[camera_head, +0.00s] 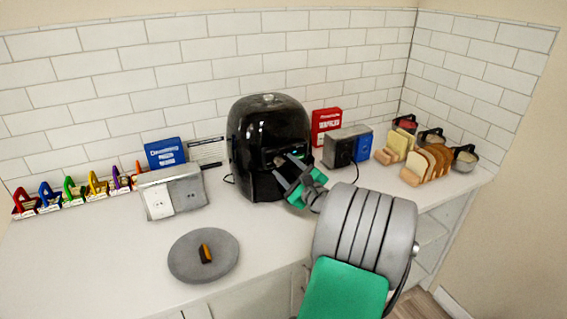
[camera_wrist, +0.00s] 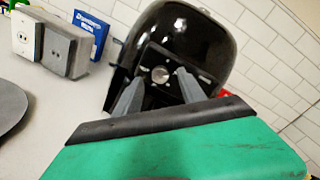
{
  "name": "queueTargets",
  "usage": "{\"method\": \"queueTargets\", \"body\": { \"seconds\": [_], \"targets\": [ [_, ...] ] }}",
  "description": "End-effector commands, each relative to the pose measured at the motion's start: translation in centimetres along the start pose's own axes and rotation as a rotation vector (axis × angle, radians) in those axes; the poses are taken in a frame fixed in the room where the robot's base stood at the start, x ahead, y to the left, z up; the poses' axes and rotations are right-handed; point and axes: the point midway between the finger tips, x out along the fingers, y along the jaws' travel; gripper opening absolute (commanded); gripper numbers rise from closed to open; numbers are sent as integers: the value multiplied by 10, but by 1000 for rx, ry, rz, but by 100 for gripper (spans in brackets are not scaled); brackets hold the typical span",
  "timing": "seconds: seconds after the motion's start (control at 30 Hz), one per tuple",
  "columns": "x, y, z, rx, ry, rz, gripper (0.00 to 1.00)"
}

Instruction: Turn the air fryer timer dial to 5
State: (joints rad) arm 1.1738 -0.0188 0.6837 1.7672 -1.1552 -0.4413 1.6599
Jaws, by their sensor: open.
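The black air fryer (camera_head: 268,128) stands on the white counter against the tiled wall. In the wrist view the air fryer (camera_wrist: 195,32) fills the upper middle, and its round silver timer dial (camera_wrist: 160,74) shows on the dark front panel. My gripper (camera_head: 287,172) is in front of the air fryer with its fingers pointing at the panel. In the wrist view my gripper (camera_wrist: 157,84) is open, with one finger on each side of the dial's line and nothing between them. I cannot tell whether the fingertips touch the panel. The dial's markings are too small to read.
A grey outlet box (camera_head: 173,195) stands left of the air fryer, and a grey plate (camera_head: 204,255) with a small item lies in front. A toaster (camera_head: 346,147) and bread racks (camera_head: 427,163) stand to the right.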

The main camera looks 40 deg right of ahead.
Motion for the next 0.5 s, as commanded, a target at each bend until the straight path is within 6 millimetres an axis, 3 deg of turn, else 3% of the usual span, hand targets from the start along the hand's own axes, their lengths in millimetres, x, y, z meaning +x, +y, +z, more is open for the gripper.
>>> {"method": "queueTargets", "body": {
  "seconds": [0.13, 0.37, 0.5],
  "targets": [
    [16, 0, 1, -2, 0, 1, 48],
    [19, 0, 0, -3, 1, 0, 48],
    [18, 0, 0, -3, 1, 1, 39]
  ]
}}
